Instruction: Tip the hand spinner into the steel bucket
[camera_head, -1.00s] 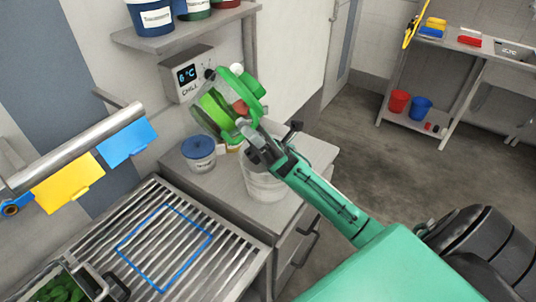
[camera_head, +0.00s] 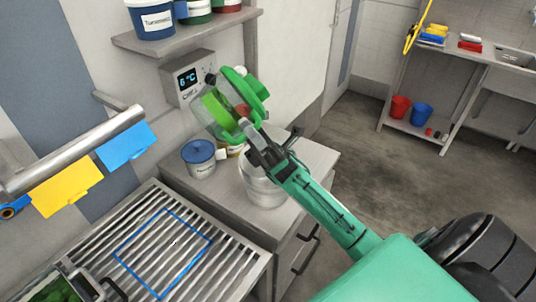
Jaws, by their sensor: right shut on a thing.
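The hand spinner (camera_head: 224,108) is a clear bowl with a green lid and green contents. It is tilted on its side in the air, its mouth hard to make out. My right gripper (camera_head: 247,136) is shut on the spinner at its lower right edge and holds it above the steel bucket. The steel bucket (camera_head: 263,187) stands on the grey counter below, partly hidden by my right gripper and arm. The bucket's inside is mostly hidden. My left gripper is not in view.
A blue-lidded tub (camera_head: 199,158) stands left of the bucket. A wall display (camera_head: 190,80) is close behind the spinner. A slatted drainer (camera_head: 220,262) with a blue square outline lies front left, beside a container of greens (camera_head: 66,287). A shelf (camera_head: 190,34) with tubs hangs above.

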